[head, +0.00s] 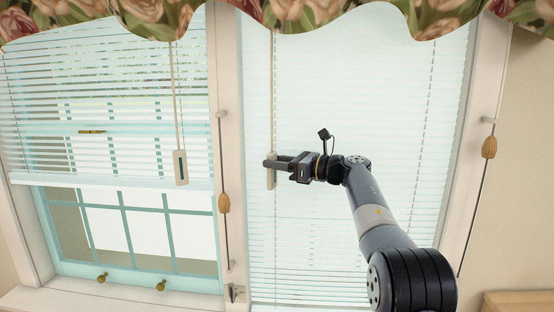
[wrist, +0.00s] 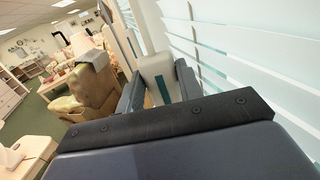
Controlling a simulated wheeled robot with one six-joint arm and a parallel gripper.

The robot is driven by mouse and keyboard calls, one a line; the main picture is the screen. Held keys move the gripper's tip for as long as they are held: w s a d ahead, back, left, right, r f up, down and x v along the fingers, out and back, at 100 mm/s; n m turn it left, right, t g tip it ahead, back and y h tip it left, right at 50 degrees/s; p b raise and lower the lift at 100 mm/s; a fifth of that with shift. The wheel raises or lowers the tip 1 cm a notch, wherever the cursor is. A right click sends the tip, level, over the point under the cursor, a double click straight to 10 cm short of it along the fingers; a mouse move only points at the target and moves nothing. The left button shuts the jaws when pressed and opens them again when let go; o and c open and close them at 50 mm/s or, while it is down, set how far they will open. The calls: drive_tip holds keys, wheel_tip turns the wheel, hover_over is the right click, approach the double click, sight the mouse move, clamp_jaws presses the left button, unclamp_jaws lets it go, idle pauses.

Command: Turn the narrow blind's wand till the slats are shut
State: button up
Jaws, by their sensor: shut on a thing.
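The blind on the right (head: 360,110) has white slats that look nearly closed, with thin gaps and paler bands lower down. Its slats (wrist: 245,70) also show in the wrist view, tilted, with teal strips between them. Its wand hangs at the left side and ends in a flat pale handle (head: 272,181). My gripper (head: 271,164) is shut on this handle, reaching in from the right. In the wrist view the handle (wrist: 158,68), white with a teal strip, stands between my two fingers (wrist: 160,88). Part of the handle is hidden by the gripper.
A second blind (head: 100,85) on the left is partly raised with open slats; its own wand handle (head: 181,168) hangs near its right edge. Cords with wooden tassels hang at the frame (head: 224,203) and far right (head: 489,148). An armchair (wrist: 92,88) stands behind in the room.

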drive_tip(key=shift+f, duration=0.25)
drive_tip(key=o, duration=0.7)
drive_tip(key=shift+o, duration=1.4)
drive_tip(key=shift+r, duration=0.25)
drive_tip(key=shift+s+a+f+m+t+b, duration=0.1)
drive_tip(key=shift+f+m+t+b, duration=0.15)
drive_tip(key=shift+t+b, duration=0.45)
drive_tip(key=m+t+h, duration=0.3)
drive_tip(key=m+t+h+b, duration=0.1)
drive_tip(key=m+t+h, duration=0.2)
drive_tip(key=r+m+t+h+b, duration=0.1)
drive_tip(key=m+t+h, duration=0.1)
drive_tip(key=m+h, duration=0.1)
drive_tip(key=shift+s+a+t+h, duration=0.3)
drive_tip(key=shift+a+t+h, duration=0.1)
drive_tip(key=shift+h, duration=0.1)
drive_tip(key=h+p, duration=0.1)
drive_tip(key=p, duration=0.2)
drive_tip(key=m+h+p, duration=0.1)
drive_tip(key=p, duration=0.3)
drive_tip(key=m+t+h+p, duration=0.1)
drive_tip(key=p, duration=0.3)
drive_tip(key=shift+a+m+h, duration=0.25)
drive_tip(key=shift+h, duration=0.05)
